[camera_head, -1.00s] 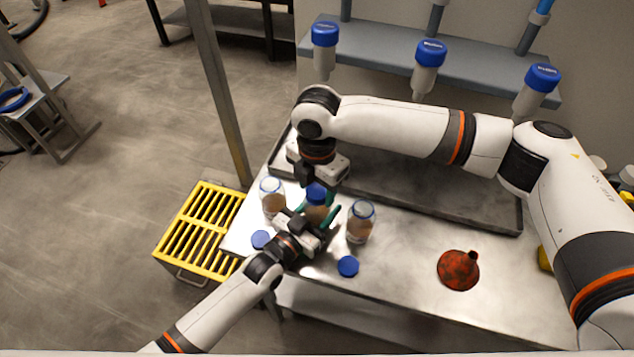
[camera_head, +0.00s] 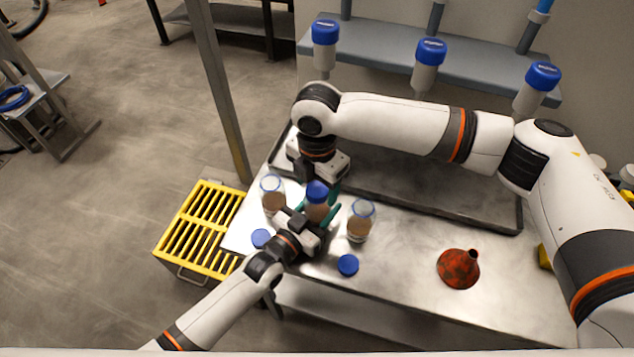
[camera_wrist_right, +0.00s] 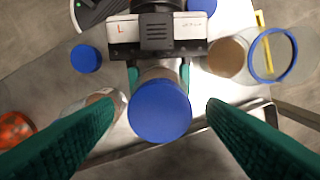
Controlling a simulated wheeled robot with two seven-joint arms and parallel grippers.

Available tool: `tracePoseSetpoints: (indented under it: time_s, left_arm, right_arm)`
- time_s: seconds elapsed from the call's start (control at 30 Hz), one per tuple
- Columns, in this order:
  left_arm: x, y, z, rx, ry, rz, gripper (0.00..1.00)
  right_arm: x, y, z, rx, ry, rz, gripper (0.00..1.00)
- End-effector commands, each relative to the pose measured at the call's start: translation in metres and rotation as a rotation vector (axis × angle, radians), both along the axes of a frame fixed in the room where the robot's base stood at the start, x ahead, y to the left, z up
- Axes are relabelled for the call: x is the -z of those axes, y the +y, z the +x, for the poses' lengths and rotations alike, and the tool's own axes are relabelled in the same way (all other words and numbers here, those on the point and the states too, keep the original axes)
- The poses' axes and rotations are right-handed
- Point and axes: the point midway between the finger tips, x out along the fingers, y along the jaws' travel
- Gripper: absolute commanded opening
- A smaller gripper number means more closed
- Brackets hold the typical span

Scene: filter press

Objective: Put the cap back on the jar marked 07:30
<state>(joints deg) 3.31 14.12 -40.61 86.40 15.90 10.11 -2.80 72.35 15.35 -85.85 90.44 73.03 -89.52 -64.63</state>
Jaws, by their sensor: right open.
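The middle jar (camera_head: 318,212) holds brown matter and stands upright on the steel table with a blue cap (camera_head: 317,190) on its top. No jar's time mark is readable. My left gripper (camera_head: 318,213) has its green fingers on both sides of this jar, below the cap; they look shut on it. My right gripper (camera_wrist_right: 160,125) is open above the cap. In the right wrist view the cap (camera_wrist_right: 160,110) lies between its fingers, apart from both. Left of it stands an open jar (camera_head: 272,200), right of it another open jar (camera_head: 361,222).
Loose blue caps lie on the table, one at the left (camera_head: 261,238) and one at the front (camera_head: 348,265). A red funnel (camera_head: 459,269) stands at the right. A dark tray (camera_head: 440,205) lies behind. A yellow grate (camera_head: 205,228) is beside the table.

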Motion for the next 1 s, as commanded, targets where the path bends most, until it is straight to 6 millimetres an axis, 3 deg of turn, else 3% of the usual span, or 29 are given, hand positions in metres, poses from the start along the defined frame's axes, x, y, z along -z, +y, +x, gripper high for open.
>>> tracePoseSetpoints:
  time_s: [0.4, 0.6, 1.0]
  left_arm:
    - [0.000, 0.000, 0.000, 0.000, 0.000, 0.000, 0.00]
    - [0.000, 0.000, 0.000, 0.000, 0.000, 0.000, 0.00]
    - [0.000, 0.000, 0.000, 0.000, 0.000, 0.000, 0.00]
  right_arm:
    - [-0.079, 0.000, 0.001, -0.001, -0.003, 0.002, 0.66]
    - [-0.108, 0.000, 0.001, 0.000, -0.001, 0.000, 0.66]
    - [-0.117, 0.000, 0.000, 0.000, 0.000, 0.000, 0.66]
